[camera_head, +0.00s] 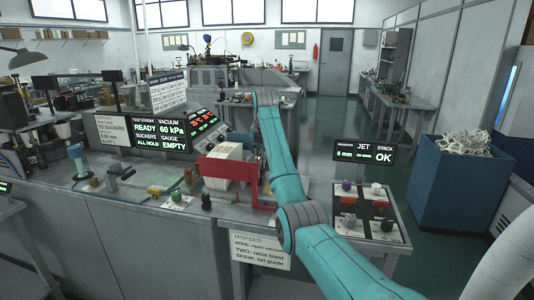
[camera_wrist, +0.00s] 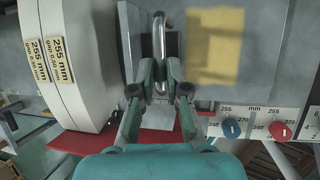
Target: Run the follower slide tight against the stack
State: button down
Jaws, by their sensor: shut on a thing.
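The stack (camera_wrist: 85,60) is a pale, curved-edged block with 255 mm labels at the left of the wrist view. In the head view, the pale stack (camera_head: 226,152) stands behind a red plate (camera_head: 225,175). The follower slide shows a bright metal handle (camera_wrist: 160,35) in front of a grey block. My gripper (camera_wrist: 160,88) is shut on the lower end of this handle, to the right of the stack. A narrow dark strip lies between stack and handle; I cannot tell whether slide and stack touch. In the head view my arm hides the handle and fingers.
A scale with a blue knob (camera_wrist: 231,128) and a red knob (camera_wrist: 279,131) lies right of my gripper. Display panels (camera_head: 158,132) stand left of the stack. A knob panel (camera_head: 365,208) and a blue bin (camera_head: 450,190) stand at the right.

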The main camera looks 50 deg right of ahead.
jog(key=shift+w+a, duration=0.35)
jog(key=shift+w, duration=0.5)
jog(key=shift+w+a, duration=0.3)
jog(key=shift+w, duration=0.55)
jog(key=shift+w+a, duration=0.35)
jog(key=shift+w, duration=0.5)
jog(key=c, duration=1.2)
grip_release()
jog(key=v, duration=1.2)
jog(key=shift+a, duration=0.1)
